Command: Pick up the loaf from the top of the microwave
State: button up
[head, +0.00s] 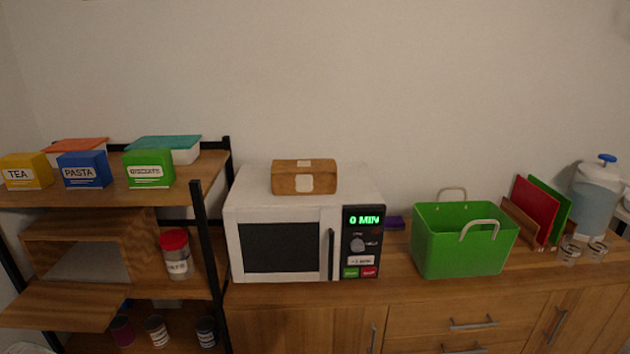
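My gripper is not in view, and nothing touches the loaf apart from the microwave top.
A green basket (463,249) with pale handles stands on the counter right of the microwave. A black-framed shelf (205,230) with boxes and jars stands close on the left. Cutting boards (535,211) and a water dispenser (597,197) are at the far right.

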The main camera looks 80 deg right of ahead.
aim_at(289, 177)
jog(key=z, duration=0.05)
jog(key=k, duration=2.05)
jog(key=z, duration=0.85)
jog(key=i, duration=1)
